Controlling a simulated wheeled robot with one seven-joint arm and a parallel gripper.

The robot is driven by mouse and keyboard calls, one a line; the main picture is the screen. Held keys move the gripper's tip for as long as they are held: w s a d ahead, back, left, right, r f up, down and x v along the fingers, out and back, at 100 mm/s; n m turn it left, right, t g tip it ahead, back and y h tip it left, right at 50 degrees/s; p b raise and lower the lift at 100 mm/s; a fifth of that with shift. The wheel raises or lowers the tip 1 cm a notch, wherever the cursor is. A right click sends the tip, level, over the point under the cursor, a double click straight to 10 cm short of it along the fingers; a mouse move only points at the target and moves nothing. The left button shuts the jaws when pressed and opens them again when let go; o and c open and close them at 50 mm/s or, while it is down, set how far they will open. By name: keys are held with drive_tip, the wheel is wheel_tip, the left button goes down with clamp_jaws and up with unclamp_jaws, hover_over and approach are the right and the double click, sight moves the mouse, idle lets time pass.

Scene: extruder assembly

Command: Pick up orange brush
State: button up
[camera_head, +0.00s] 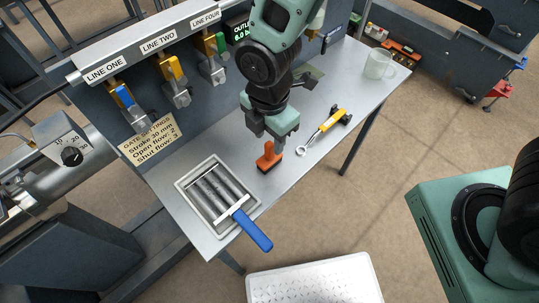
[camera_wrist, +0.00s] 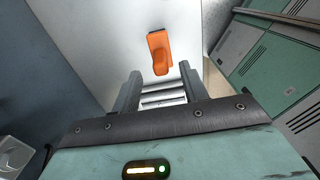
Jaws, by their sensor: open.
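The orange brush (camera_head: 268,158) stands on the grey bench, right of the tray. In the wrist view the orange brush (camera_wrist: 160,52) lies ahead of the fingertips, near the middle, with a dark strip along its far edge. My gripper (camera_head: 271,140) is above and close to the brush in the head view; whether it touches cannot be told there. In the wrist view my gripper (camera_wrist: 160,85) has its two fingers apart with nothing between them.
A tray (camera_head: 181,186) holds grey rollers and a blue-handled tool (camera_head: 252,230) left of the brush. A clear cup (camera_head: 379,64) stands at the far end. Labelled gate levers (camera_head: 175,68) line the back panel.

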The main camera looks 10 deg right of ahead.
sight(270, 143)
drive_tip(key=shift+f, duration=2)
drive_tip(key=shift+c, duration=0.3)
clamp_jaws()
drive_tip(key=shift+r, duration=0.1)
wheel_tip(270, 143, up, 10)
drive_tip(key=shift+f, duration=0.1)
